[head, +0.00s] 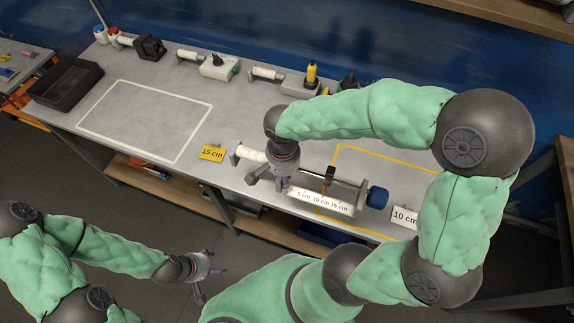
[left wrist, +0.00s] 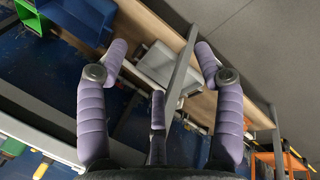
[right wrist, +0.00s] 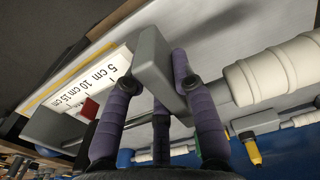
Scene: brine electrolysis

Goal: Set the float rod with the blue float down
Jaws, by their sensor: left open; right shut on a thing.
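The float rod has a white ribbed grip (head: 247,153) at its left end and a blue float (head: 377,197) at its right end. My right gripper (head: 280,178) is shut on it beside the grip, at a grey block (right wrist: 153,58) seen between the fingers in the right wrist view. The white grip (right wrist: 278,72) shows there too. A white scale (head: 322,201) marked 5, 10 and 15 cm lies along the rod. I cannot tell whether the rod touches the table. My left gripper (head: 202,275) is open and empty, in front of the table.
A yellow outline (head: 375,157) lies on the right of the table, a white outline (head: 145,90) on the left. Cards read 15 cm (head: 212,153) and 10 cm (head: 404,217). A black tray (head: 65,85) and several tools stand along the edges. The white outline's inside is clear.

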